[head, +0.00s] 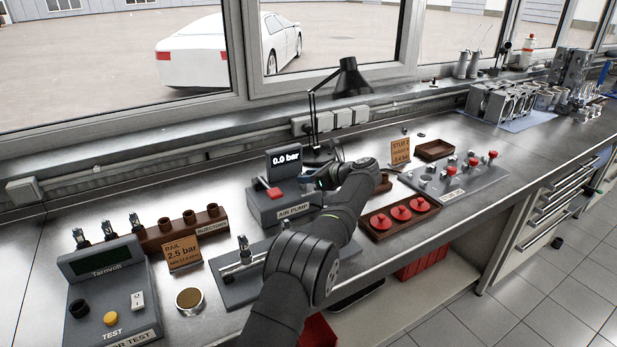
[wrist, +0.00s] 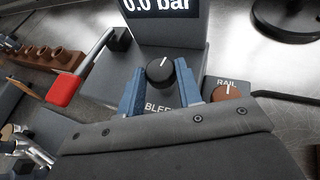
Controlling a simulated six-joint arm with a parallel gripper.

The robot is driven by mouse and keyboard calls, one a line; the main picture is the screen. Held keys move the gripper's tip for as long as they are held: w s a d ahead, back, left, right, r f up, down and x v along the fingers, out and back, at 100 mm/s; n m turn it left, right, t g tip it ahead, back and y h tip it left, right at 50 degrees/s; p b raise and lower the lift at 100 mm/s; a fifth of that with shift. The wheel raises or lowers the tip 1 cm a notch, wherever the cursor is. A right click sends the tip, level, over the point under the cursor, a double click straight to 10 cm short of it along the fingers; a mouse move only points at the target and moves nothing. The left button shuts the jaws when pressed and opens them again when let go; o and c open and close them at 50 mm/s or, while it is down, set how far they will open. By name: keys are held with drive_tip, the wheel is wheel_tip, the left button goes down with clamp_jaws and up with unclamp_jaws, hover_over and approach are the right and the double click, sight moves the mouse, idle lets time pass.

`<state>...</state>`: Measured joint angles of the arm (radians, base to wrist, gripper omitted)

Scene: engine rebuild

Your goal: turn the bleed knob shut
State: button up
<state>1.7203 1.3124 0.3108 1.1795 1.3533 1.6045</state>
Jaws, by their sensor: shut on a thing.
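The bleed knob (wrist: 160,71) is black and round with a white pointer line that points up and slightly right in the wrist view. It sits on the grey air pump box (head: 290,209), above the partly covered label "BLEED". My gripper (wrist: 161,88) has a blue finger on each side of the knob and is shut on it. In the head view my gripper (head: 322,181) is at the right of the pump, and the knob is hidden there. The pump's display (head: 286,159) reads 0.0 bar.
A lever with a red handle (wrist: 64,90) stands left of the knob. An orange-brown knob labelled RAIL (wrist: 228,91) is close to the right finger. A black desk lamp (head: 349,78) stands behind the pump, and a wooden tray with red parts (head: 383,233) lies to the right.

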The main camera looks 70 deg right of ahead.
drive_tip(key=shift+n+y, duration=0.3)
idle(0.5)
drive_tip(key=o, duration=1)
drive_tip(key=v, duration=1.7)
drive_tip(key=shift+s, duration=0.25)
drive_tip(key=shift+w+f, duration=0.1)
drive_tip(key=x, duration=1.7)
drive_tip(key=shift+w, duration=0.2)
